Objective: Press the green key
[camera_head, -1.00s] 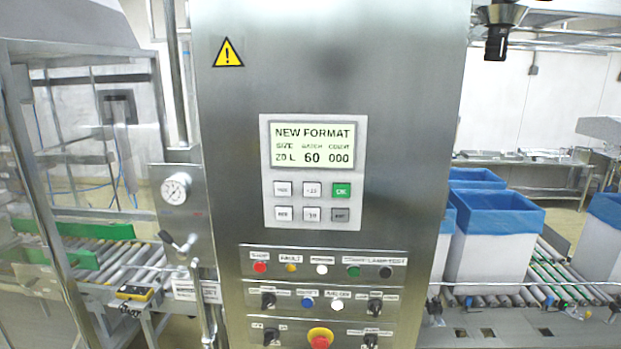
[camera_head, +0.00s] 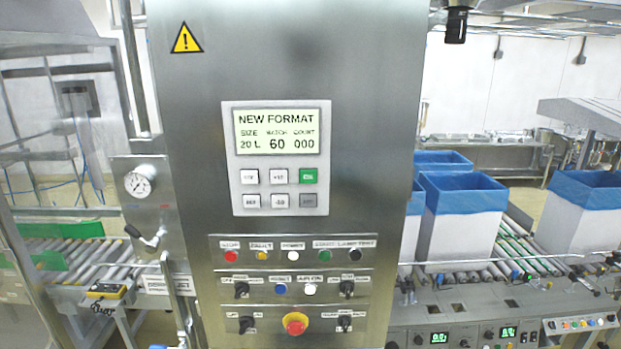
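The green key (camera_head: 309,176) is at the upper right of a small keypad on the control panel (camera_head: 276,158). The other keys beside and below it are white or grey. The display (camera_head: 276,131) above the keys reads "NEW FORMAT", "20 L", "60" and "000". The panel is set in a tall steel cabinet (camera_head: 375,80). Neither of my grippers is in view, and nothing covers the green key.
Below the keypad are rows of coloured buttons and knobs and a red emergency stop (camera_head: 295,323) on a yellow ring. A pressure gauge (camera_head: 139,181) is at left. Blue-lined white boxes (camera_head: 462,225) stand on a roller conveyor at right.

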